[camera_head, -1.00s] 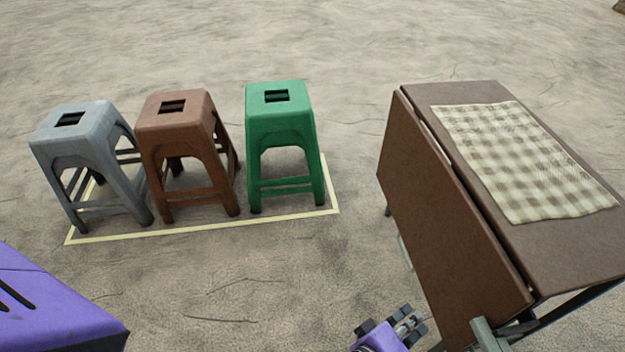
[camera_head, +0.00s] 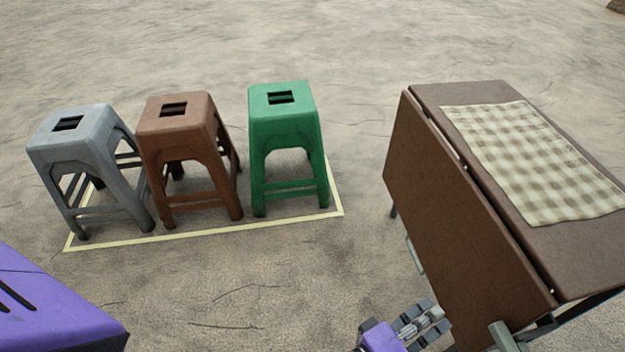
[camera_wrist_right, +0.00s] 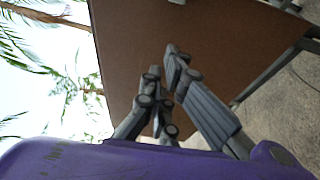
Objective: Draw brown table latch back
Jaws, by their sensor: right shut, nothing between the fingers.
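The brown table (camera_head: 583,252) stands at the right with its near-side leaf (camera_head: 450,215) hanging down. A grey-green bar (camera_head: 505,338) sticks out at the table's near end, cut off by the bottom edge; it may be the latch, but I cannot tell for certain. My right gripper (camera_head: 432,315) is shut and empty, low in front of the hanging leaf and left of that bar. In the right wrist view its fingers (camera_wrist_right: 165,75) are together against the brown panel (camera_wrist_right: 215,35); contact cannot be told. My left gripper is out of view.
A checked cloth (camera_head: 535,165) lies on the tabletop. A small pale fitting (camera_head: 414,255) shows at the leaf's left edge. Grey (camera_head: 85,140), brown (camera_head: 175,125) and green stools (camera_head: 283,115) stand within a yellow floor outline (camera_head: 190,236). Ground between them and the table is clear.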

